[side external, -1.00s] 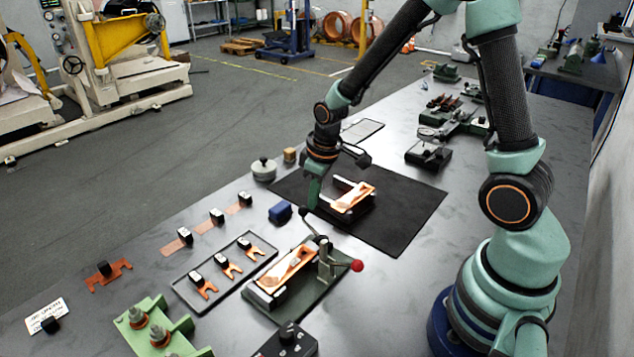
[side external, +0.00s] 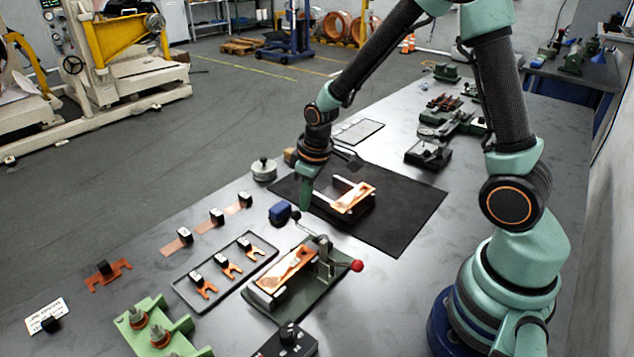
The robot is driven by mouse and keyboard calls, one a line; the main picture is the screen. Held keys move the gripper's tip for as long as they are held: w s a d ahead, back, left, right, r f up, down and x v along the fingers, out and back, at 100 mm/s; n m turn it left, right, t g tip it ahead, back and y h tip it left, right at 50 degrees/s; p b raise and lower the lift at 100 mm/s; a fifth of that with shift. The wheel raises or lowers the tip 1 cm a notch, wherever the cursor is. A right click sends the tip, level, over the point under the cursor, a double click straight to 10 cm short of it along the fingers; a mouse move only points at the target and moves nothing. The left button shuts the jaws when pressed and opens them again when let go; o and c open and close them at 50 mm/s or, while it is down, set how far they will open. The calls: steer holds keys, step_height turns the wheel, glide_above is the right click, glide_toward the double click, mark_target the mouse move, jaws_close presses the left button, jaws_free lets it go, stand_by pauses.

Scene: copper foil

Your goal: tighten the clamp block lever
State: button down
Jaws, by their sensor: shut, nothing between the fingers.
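The clamp block (side external: 318,280) is a green base near the front middle, with a copper piece (side external: 288,268) lying on it. A thin lever with a black knob (side external: 296,216) points away from it to the upper left. A second handle with a red ball (side external: 357,265) sticks out to the right. My gripper (side external: 304,208) points down, shut and empty, with its tip right beside the black knob. I cannot tell whether they touch.
A dark mat (side external: 410,211) behind holds a fixture with a copper piece (side external: 354,198). A blue block (side external: 279,213) stands just left of the knob. A tray (side external: 180,292) with several copper forks lies left of the clamp block.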

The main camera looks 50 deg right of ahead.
steer(key=s+d+r, duration=0.2)
steer(key=d+r, duration=0.3)
steer(key=r, duration=0.6)
steer(key=shift+d+r, duration=0.2)
steer(key=shift+s, duration=0.1)
steer(key=s+a+r+m+t, duration=0.3)
steer(key=s+a+r, duration=0.4)
steer(key=s, duration=0.2)
steer(key=shift+s, duration=0.35)
